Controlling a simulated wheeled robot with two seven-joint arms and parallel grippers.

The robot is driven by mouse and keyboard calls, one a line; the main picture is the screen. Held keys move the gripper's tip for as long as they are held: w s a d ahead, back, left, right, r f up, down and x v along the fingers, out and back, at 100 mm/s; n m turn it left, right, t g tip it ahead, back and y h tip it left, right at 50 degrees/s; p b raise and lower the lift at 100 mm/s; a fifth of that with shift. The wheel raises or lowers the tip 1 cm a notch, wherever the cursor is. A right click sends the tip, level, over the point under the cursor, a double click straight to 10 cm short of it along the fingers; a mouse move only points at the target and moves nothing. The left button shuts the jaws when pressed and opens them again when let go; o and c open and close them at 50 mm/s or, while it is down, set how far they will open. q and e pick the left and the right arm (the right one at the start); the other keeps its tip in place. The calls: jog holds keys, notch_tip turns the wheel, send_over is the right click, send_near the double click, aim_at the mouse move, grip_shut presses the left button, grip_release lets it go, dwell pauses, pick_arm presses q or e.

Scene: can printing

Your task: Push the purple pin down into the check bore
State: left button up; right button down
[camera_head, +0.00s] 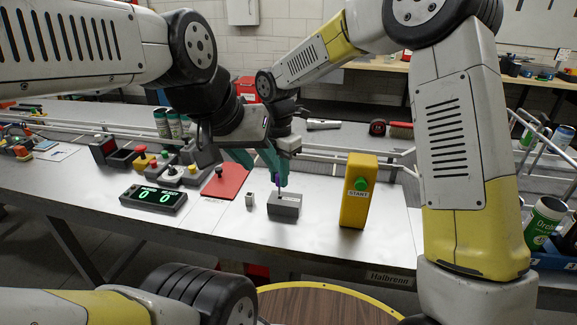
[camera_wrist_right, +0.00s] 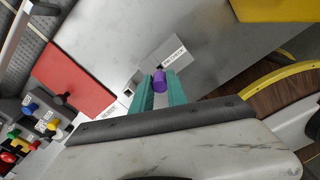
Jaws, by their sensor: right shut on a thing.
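The purple pin (camera_head: 278,181) is upright between the teal fingers of my right gripper (camera_head: 279,174), which is shut on it. In the right wrist view the pin (camera_wrist_right: 159,80) shows between both fingertips (camera_wrist_right: 159,88). Directly below is the small grey block (camera_head: 284,207) with a white label, also in the right wrist view (camera_wrist_right: 150,47). The pin's lower end is at or just above the block's top. The bore is hidden, so I cannot tell whether the pin has entered.
A yellow START box (camera_head: 357,195) with a green button stands right of the block. A small pale block (camera_head: 249,201) and a red mat (camera_head: 225,181) lie to the left. A counter display (camera_head: 153,199) reads 0 and 0. Bare table lies in front of the block.

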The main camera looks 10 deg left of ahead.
aim_at(280, 194)
jog(key=shift+f, duration=2.25)
dwell(0.3)
jog(key=c, duration=1.2)
grip_release()
jog(key=shift+c, duration=0.2)
notch_tip(280, 194, up, 8)
jog(key=shift+f, duration=0.1)
